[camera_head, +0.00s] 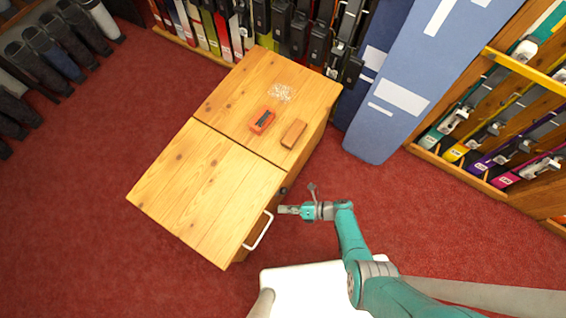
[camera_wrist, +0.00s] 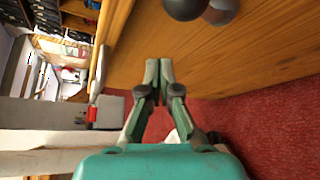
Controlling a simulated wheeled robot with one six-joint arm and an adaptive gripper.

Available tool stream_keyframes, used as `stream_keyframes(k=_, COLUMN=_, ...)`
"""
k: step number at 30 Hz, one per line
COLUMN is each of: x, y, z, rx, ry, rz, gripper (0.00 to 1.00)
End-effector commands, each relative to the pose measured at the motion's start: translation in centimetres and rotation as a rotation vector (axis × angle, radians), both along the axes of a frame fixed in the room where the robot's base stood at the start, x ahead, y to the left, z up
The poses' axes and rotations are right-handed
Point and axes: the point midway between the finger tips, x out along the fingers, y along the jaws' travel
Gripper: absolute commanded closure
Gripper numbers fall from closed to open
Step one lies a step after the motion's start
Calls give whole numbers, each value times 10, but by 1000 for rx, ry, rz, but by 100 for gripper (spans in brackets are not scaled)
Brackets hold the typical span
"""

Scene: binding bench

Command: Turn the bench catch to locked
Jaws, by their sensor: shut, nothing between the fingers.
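The wooden bench (camera_head: 190,185) has a dark round knob (camera_head: 283,190) on its side facing my arm, which looks like the catch. In the wrist view the dark knob (camera_wrist: 184,8) is at the top edge, partly cut off, with a greyer round part beside it. I cannot tell its setting. My gripper (camera_head: 281,209) is beside that face, just below the knob in the head view. In the wrist view my gripper (camera_wrist: 158,68) is shut and empty, its fingertips in front of the wood panel and apart from the knob.
A white bar handle (camera_head: 260,232) sticks out from the same face, close to my gripper. An orange object (camera_head: 262,121), a brown block (camera_head: 294,133) and pale scraps (camera_head: 281,92) lie on the bench top. Blue boards (camera_head: 400,90) and racks stand behind. Red carpet (camera_head: 80,245) is clear at left.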

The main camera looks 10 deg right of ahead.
Motion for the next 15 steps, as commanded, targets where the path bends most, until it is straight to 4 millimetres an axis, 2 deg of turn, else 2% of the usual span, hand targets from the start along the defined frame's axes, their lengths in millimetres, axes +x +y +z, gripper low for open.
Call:
stream_keyframes(k=1, x=4, y=-10, z=2, rx=-2, ry=-6, rz=-9, gripper=100)
stream_keyframes(k=15, x=-6, y=-74, z=8, rx=-1, ry=-4, rz=-6, gripper=100)
